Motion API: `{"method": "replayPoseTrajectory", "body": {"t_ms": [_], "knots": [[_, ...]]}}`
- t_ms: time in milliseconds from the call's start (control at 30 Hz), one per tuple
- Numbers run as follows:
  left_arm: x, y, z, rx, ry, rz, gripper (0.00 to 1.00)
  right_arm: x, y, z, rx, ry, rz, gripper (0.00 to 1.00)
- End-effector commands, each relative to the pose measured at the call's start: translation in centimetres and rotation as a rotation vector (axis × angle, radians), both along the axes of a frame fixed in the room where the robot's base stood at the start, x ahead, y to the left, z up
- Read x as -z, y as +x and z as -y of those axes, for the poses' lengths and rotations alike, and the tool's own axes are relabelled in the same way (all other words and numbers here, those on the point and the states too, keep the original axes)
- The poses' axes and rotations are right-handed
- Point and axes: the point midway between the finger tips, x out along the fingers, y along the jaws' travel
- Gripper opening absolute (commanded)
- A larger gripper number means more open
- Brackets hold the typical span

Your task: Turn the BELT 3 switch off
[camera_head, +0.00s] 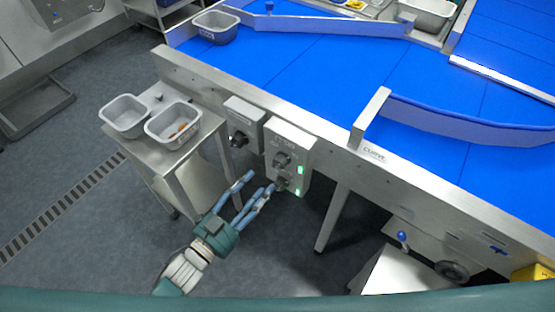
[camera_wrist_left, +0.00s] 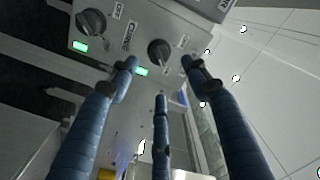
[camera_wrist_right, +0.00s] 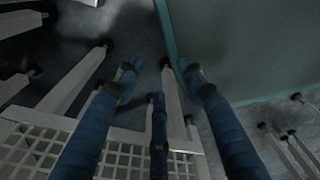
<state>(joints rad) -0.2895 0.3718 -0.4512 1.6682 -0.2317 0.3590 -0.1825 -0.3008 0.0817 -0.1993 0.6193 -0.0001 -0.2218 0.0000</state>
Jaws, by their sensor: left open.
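A grey control box (camera_head: 295,140) hangs on the side of the belt frame. It carries two dark rotary knobs, an upper one (camera_head: 282,160) and a lower one (camera_head: 281,183), with lit green lamps. I cannot read which label is BELT 3. My left gripper (camera_head: 262,181) is open, its fingers pointing at the lower knob. In the left wrist view one knob (camera_wrist_left: 158,52) shows between the spread fingertips; I cannot tell whether they touch it. The other knob (camera_wrist_left: 90,22) is at upper left. My right gripper (camera_wrist_right: 158,72) is open and empty, away from the box.
A second box (camera_head: 243,112) with one knob (camera_head: 239,140) is mounted just left. A steel side table (camera_head: 185,145) with two grey tubs stands to the left of my left gripper. Blue belts (camera_head: 310,65) lie above. A leg (camera_head: 333,215) stands right of the box.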

Motion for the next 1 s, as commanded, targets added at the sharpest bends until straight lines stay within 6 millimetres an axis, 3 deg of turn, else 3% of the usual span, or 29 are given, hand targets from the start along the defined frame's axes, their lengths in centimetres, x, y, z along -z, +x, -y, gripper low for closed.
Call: {"method": "replayPoseTrajectory", "body": {"t_ms": [167,433,600,900,1000], "knots": [[-0.3,2.9,2.0,-0.001,-0.003,0.002,0.48,-0.4,-1.3,-1.3,-0.001,0.015,-0.018,0.40],[-0.1,6.5,4.7,-0.002,0.000,-0.001,0.48,-0.7,0.0,-0.5,-0.003,0.006,0.001,0.40],[0.0,7.6,5.4,-0.002,0.000,-0.003,0.48,-0.8,0.7,0.1,0.001,0.000,0.011,0.40],[0.1,7.7,5.5,-0.003,0.000,-0.003,0.48,-0.8,0.6,0.2,0.002,-0.001,0.009,0.40],[0.1,7.7,5.5,-0.003,0.000,-0.003,0.30,-0.8,0.5,0.2,0.001,-0.001,0.007,0.40]]}}
